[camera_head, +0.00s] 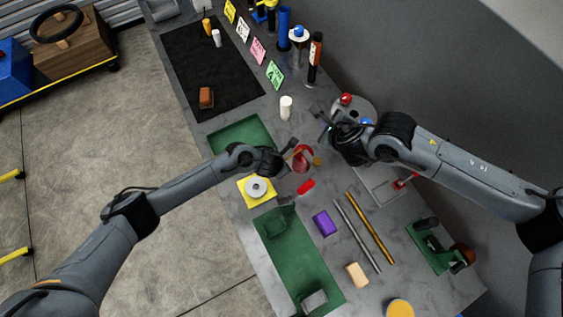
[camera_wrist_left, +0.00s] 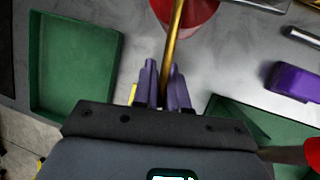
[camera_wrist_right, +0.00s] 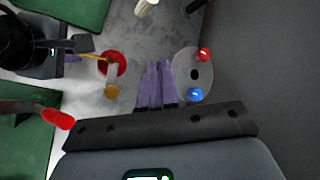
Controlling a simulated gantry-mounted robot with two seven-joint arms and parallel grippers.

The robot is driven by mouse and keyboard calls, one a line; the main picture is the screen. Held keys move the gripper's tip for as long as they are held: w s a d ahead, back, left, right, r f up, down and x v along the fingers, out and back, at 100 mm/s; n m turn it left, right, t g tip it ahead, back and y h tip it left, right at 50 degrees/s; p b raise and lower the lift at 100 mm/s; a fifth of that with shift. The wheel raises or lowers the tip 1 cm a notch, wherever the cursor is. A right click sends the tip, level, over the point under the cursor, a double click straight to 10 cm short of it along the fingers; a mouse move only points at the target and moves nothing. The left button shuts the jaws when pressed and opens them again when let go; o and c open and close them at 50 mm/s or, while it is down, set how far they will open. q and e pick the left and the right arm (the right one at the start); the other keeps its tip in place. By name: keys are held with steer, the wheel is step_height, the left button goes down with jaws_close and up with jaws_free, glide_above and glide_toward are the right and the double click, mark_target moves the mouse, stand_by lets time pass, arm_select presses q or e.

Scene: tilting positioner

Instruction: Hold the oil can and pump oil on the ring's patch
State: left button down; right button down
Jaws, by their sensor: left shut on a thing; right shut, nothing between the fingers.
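The oil can (camera_head: 302,159) is red and round with a thin brass rod. In the left wrist view the red body (camera_wrist_left: 190,10) is at the top. My left gripper (camera_head: 287,157) is shut on the brass rod (camera_wrist_left: 174,40), beside the red body. The right wrist view shows the red can (camera_wrist_right: 118,58) left of my right gripper. My right gripper (camera_wrist_right: 155,68) is shut and empty, between the can and a grey disc (camera_wrist_right: 181,67) with red and blue knobs. A grey ring (camera_head: 257,187) lies on a yellow plate; I cannot make out its patch.
A green tray (camera_head: 238,134) lies beside my left forearm. A red piece (camera_head: 306,186), a purple block (camera_head: 324,223) and two rods (camera_head: 357,236) lie nearby. A white bottle (camera_head: 286,107) stands beyond my grippers. The wall closes off the right side.

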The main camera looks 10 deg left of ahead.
steer(key=t, duration=0.1)
steer(key=m, duration=0.1)
glide_above(318, 164)
step_height(318, 164, down, 5)
steer(key=shift+g, duration=0.3)
steer(key=shift+a+f, duration=0.1)
steer(key=shift+f, duration=4.05)
steer(key=shift+f, duration=0.15)
steer(key=shift+f, duration=0.3)
steer(key=shift+f+m, duration=0.3)
steer(key=shift+f, duration=0.15)
steer(key=shift+r, duration=0.85)
steer(key=shift+r, duration=0.1)
